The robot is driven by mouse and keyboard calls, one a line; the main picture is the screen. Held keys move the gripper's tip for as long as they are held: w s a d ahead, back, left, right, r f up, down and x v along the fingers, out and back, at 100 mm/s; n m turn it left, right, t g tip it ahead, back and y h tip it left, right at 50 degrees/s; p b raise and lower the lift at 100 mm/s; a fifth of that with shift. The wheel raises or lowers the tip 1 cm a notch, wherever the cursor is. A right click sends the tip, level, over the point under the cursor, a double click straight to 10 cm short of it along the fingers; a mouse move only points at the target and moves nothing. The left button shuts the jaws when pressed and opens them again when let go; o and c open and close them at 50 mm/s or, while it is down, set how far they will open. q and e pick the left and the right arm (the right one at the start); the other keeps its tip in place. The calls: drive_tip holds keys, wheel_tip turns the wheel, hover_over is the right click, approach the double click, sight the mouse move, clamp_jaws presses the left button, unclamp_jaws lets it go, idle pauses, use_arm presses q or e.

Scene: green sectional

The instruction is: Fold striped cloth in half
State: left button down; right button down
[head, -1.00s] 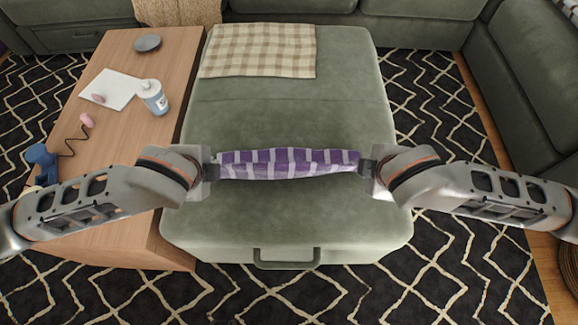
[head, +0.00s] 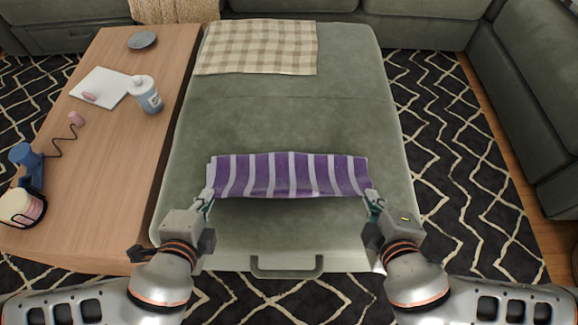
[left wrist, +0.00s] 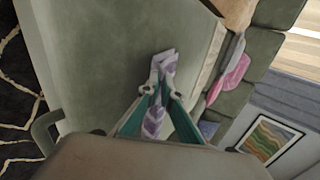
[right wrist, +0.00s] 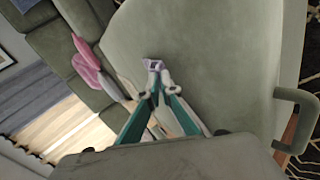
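The purple-and-white striped cloth (head: 289,176) is a wide band across the near part of the green ottoman. A second edge shows at its left end, so it looks doubled there. My left gripper (head: 207,200) is shut on its near left corner; cloth shows between the fingers in the left wrist view (left wrist: 165,88). My right gripper (head: 373,203) is shut on its near right corner; a small bit of cloth shows past the fingertips in the right wrist view (right wrist: 154,64). Whether the near edge touches the ottoman is unclear.
The ottoman (head: 285,120) is clear behind the striped cloth up to a beige checked cloth (head: 262,47). Sofas stand behind and at right.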

idle(0.3)
use_arm(q)
drive_tip(key=c, duration=2)
unclamp_jaws()
use_arm(e)
drive_tip(key=c, duration=2)
unclamp_jaws()
